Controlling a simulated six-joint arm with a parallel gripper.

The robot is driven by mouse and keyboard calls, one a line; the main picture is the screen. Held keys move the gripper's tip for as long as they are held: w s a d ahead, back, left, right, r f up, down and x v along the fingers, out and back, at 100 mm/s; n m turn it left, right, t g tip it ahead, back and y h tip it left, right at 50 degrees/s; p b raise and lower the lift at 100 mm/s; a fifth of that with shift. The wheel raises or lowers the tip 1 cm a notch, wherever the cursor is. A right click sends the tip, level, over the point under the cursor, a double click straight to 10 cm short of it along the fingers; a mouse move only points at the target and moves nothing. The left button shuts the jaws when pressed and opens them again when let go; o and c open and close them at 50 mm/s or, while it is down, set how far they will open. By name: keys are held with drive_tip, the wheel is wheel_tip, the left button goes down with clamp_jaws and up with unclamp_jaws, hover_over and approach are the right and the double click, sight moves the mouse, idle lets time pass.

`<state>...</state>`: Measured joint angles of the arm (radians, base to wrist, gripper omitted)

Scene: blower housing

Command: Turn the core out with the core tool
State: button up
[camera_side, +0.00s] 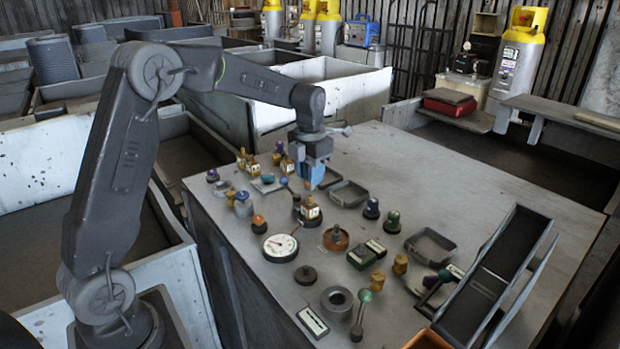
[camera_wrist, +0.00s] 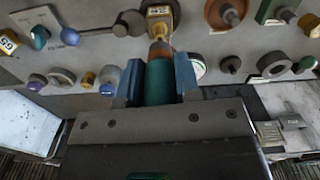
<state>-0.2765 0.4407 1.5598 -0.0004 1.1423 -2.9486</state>
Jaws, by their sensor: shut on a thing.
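My gripper (camera_wrist: 158,82) is shut on a teal cylinder with a copper-coloured tip, which I take to be the core tool (camera_wrist: 159,82). In the side view my gripper (camera_side: 314,175) hangs over the bench, pointing down. Just below it stands a brass valve with a yellow label (camera_side: 309,211) on a dark round base. In the wrist view the tool's tip (camera_wrist: 160,50) lies right at the brass valve (camera_wrist: 158,22). I cannot tell whether they touch. The core itself is hidden or too small to see.
The bench (camera_side: 420,170) is crowded around the valve. A dial gauge (camera_side: 280,247), a copper-coloured round part (camera_side: 336,238), a grey tray (camera_side: 348,193) and several knobbed parts stand close by. A sloped dark rack (camera_side: 495,275) is at right. The bench's far right is clear.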

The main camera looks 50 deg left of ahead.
drive_tip(key=shift+r, duration=1.35)
